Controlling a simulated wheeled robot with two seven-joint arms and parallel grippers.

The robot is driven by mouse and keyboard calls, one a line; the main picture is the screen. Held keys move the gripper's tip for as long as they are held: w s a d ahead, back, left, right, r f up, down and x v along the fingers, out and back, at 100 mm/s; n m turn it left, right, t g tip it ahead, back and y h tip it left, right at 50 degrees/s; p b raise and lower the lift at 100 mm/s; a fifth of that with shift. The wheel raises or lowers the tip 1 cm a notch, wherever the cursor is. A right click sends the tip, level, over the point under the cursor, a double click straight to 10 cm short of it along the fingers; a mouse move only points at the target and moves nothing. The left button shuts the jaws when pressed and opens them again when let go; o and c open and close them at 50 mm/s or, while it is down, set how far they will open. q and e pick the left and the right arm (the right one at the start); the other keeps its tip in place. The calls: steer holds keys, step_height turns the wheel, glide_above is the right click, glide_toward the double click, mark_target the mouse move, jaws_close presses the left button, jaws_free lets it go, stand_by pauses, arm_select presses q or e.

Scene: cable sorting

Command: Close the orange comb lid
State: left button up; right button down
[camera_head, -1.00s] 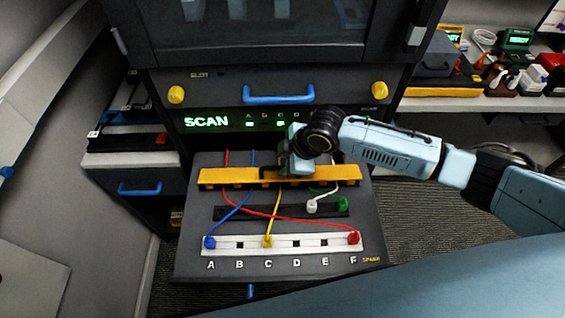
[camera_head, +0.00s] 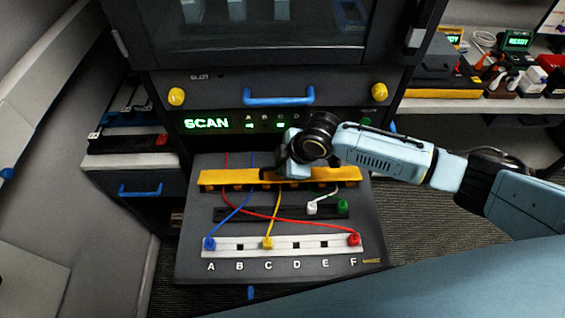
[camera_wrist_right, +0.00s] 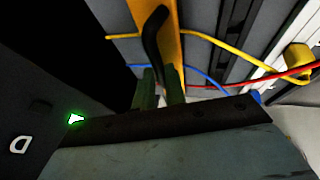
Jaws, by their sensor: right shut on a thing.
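The orange comb lid (camera_head: 226,177) is a long bar across the back of the sloped dark board, and it also shows in the wrist view (camera_wrist_right: 173,50). A black handle (camera_wrist_right: 154,38) stands out from it. My right gripper (camera_head: 287,174) is over the middle of the lid. In the right wrist view its fingers (camera_wrist_right: 162,85) are closed around the handle's lower end, and the grip itself is partly hidden. Cables pass under the lid. Whether the lid is fully down, I cannot tell. My left gripper is not in view.
Blue, yellow and red plugs sit in the white strip (camera_head: 315,243) lettered A to F. A white plug (camera_head: 312,208) and a green plug (camera_head: 342,206) are at the black strip. Behind are the SCAN panel (camera_head: 205,123) and a blue drawer handle (camera_head: 279,95).

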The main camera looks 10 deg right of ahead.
mark_target(277, 182)
steer(key=shift+s+a+f+p, duration=0.1)
steer(key=shift+s+f+p, duration=0.2)
steer(key=shift+s+p, duration=0.5)
steer(key=shift+s+f+p, duration=0.1)
steer(key=shift+f+p, duration=0.2)
steer(key=shift+p, duration=0.1)
steer(key=shift+s+a+f, duration=0.1)
steer(key=shift+s+f, duration=0.05)
steer(key=shift+f, duration=0.05)
steer(key=shift+s+f, duration=0.25)
steer(key=shift+f, duration=0.05)
steer(key=c, duration=1.5)
jaws_free()
steer(key=shift+o, duration=0.2)
steer(key=shift+w+r, duration=0.2)
steer(key=shift+r, duration=0.1)
